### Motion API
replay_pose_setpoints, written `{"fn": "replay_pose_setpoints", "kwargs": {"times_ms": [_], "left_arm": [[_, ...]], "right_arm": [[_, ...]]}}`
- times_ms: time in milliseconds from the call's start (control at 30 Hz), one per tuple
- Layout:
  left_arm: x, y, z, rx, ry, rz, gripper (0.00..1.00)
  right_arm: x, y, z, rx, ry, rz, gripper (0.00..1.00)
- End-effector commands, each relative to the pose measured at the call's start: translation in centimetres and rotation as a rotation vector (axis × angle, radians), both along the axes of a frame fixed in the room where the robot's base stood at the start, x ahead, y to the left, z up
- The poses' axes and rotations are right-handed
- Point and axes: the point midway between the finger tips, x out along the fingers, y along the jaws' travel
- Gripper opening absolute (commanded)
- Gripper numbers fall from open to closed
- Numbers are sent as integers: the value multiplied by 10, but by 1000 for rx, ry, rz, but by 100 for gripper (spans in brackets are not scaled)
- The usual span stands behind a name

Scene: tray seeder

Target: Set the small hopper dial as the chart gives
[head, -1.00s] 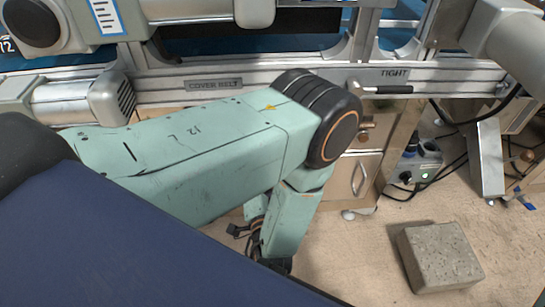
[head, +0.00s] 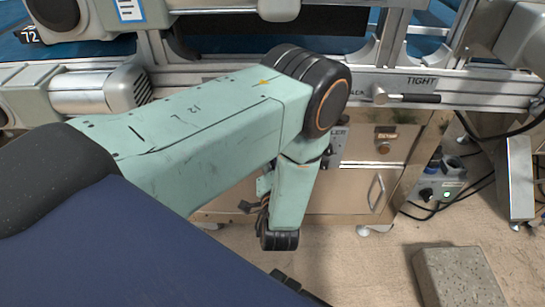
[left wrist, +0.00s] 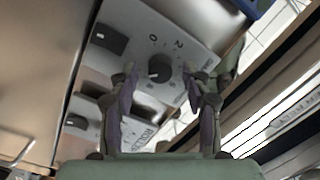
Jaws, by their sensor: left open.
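In the left wrist view a round black dial (left wrist: 160,67) sits on a light grey panel (left wrist: 200,58) with a scale; the figures 0 and 2 can be read. A light mark shows on the dial's lower left side. The fingers of my left gripper (left wrist: 161,80) are open, one on each side of the dial in the picture; I cannot tell whether they touch it. Which hopper this dial belongs to is not readable. In the head view my left arm bends down before the machine, and its gripper is not clearly visible. No chart is readable. My right gripper is out of view.
A second panel, lettered ROLLER, (left wrist: 140,132) lies beside the dial panel. In the head view a metal cabinet (head: 355,187) stands under the machine rail (head: 460,86). A grey block (head: 455,277) and a small box with a green light (head: 437,190) are on the floor at right.

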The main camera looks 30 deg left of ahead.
Motion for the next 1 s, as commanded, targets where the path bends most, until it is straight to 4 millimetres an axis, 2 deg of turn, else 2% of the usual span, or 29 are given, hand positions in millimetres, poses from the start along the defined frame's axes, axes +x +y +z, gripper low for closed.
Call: {"fn": "replay_pose_setpoints", "kwargs": {"times_ms": [100, 667, 1000], "left_arm": [[1, -1, 0, 0, 0, 0, 48], [1, -1, 0, 0, 0, 0, 0], [0, -1, 1, -26, -15, 0, 0]], "right_arm": [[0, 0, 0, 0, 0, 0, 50], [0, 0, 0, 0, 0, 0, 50], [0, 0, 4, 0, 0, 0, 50]]}}
